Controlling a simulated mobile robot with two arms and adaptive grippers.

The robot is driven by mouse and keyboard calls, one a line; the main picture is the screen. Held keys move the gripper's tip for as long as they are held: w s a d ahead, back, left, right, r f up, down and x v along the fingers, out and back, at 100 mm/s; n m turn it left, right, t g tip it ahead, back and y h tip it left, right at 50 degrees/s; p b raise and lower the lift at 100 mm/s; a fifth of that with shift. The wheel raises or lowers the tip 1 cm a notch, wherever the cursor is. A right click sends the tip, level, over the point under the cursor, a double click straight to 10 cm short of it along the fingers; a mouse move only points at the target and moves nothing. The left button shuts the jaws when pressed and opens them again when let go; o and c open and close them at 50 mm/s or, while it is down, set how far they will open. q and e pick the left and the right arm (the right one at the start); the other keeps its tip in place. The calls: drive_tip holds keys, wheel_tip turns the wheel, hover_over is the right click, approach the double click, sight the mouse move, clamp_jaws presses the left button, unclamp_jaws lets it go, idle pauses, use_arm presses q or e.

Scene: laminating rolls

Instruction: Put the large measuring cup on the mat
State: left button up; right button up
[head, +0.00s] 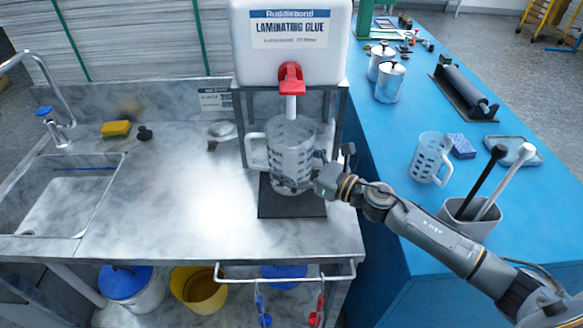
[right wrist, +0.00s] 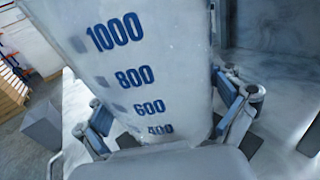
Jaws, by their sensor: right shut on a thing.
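The large measuring cup (head: 290,148) is clear, with blue markings and a handle on its left. It is upright over the dark mat (head: 292,210), under the red tap of the glue tank. I cannot tell whether its base touches the mat. My right gripper (head: 317,182) is shut on the cup's lower right side. In the right wrist view the cup (right wrist: 140,75) fills the space between the fingers, its numbers facing the camera. My left gripper is out of view.
The glue tank (head: 290,45) stands on a metal stand (head: 338,110) close behind the cup. A smaller measuring cup (head: 430,158), a grey holder (head: 470,218) and cans (head: 389,82) stand on the blue table (head: 390,140).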

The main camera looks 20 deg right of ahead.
wheel_tip(320, 180, down, 3)
drive_tip(key=shift+f, duration=0.2)
drive_tip(key=shift+f+b, duration=0.2)
drive_tip(key=shift+b, duration=0.2)
drive_tip(key=o, duration=0.9)
drive_tip(key=shift+c, duration=0.2)
drive_tip(key=shift+r, duration=0.1)
